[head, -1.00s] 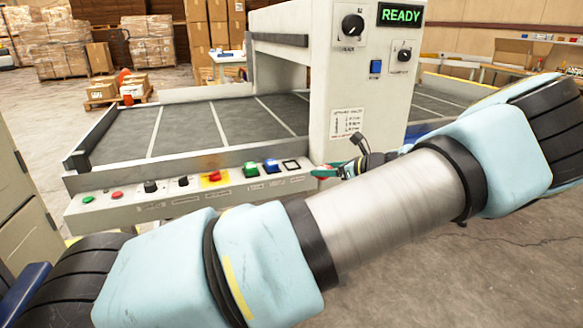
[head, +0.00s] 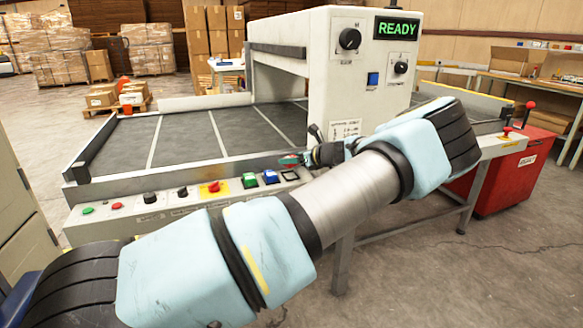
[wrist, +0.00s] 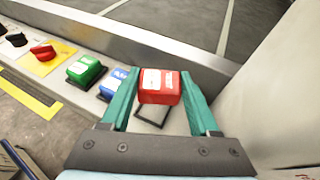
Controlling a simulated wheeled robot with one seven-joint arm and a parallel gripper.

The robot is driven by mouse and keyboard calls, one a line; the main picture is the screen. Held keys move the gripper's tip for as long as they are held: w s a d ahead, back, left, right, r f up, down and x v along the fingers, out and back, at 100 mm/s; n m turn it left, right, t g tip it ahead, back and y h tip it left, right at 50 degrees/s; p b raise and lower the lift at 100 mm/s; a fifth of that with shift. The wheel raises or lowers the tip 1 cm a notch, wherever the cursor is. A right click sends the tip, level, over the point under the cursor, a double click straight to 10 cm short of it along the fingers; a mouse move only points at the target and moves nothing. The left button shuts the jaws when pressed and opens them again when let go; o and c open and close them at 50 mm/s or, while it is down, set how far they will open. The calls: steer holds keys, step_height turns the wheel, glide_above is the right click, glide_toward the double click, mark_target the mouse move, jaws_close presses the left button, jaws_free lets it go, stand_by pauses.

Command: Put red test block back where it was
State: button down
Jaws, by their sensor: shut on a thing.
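The red test block (wrist: 160,87), with white labels on it, is between the two green fingers of my gripper (wrist: 158,100) in the wrist view. My gripper is shut on it. Below the block in that view is a dark square outline (wrist: 152,116) on the panel, partly hidden by the block. The same empty outline shows in the head view (head: 290,175), near my gripper (head: 303,158). A green block (wrist: 86,71) and a blue block (wrist: 114,83) sit in a row to the left of the outline. In the head view the red block is small and mostly hidden.
The control panel (head: 130,212) carries several knobs and a red switch on a yellow plate (head: 213,188). The machine housing (head: 325,50) with a READY display (head: 397,28) rises close to my gripper. A conveyor bed (head: 180,138) lies behind the panel.

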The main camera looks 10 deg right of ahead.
mark_target(291, 167)
steer(key=shift+w+a, duration=0.15)
steer(key=shift+w, duration=0.05)
steer(key=shift+f, duration=1.75)
steer(key=shift+f, duration=0.2)
steer(key=shift+c, duration=2.1)
jaws_free()
